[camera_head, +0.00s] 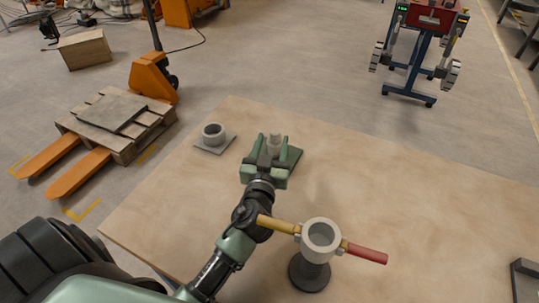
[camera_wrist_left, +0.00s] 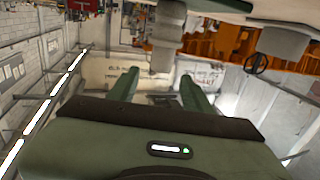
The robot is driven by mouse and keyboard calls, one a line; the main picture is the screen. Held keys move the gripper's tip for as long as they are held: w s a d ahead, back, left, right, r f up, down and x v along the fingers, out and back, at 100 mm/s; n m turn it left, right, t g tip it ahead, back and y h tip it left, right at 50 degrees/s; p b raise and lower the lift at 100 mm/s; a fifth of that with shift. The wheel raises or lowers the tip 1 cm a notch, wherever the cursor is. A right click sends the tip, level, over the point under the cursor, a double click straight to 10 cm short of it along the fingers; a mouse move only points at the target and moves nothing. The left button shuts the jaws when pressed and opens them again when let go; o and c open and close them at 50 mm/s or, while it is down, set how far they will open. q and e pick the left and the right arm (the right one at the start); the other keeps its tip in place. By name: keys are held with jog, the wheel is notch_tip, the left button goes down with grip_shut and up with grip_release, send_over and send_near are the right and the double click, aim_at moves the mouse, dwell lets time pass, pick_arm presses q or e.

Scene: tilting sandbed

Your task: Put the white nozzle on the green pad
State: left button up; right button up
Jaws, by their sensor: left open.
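The white nozzle (camera_head: 275,142) stands upright at the far side of my left gripper (camera_head: 269,150). The dark green pad (camera_head: 294,158) lies at the nozzle's foot; the nozzle appears to stand on it, though my gripper hides part of the pad and contact. My left gripper is open, with its two green fingers apart. In the left wrist view, which looks upside down, the nozzle (camera_wrist_left: 167,35) hangs from the top, in line with the gap between the fingers (camera_wrist_left: 160,80). It shows no clear contact with either finger. My right gripper is not in view.
A pale cup (camera_head: 321,237) with yellow and red handles stands on a dark round base (camera_head: 309,274) near my arm. A grey tray (camera_head: 525,280) is at the right edge. The table's right-hand middle is clear.

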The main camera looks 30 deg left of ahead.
pick_arm(q)
jog(key=shift+b+v, duration=0.35)
jog(key=shift+v, duration=1.65)
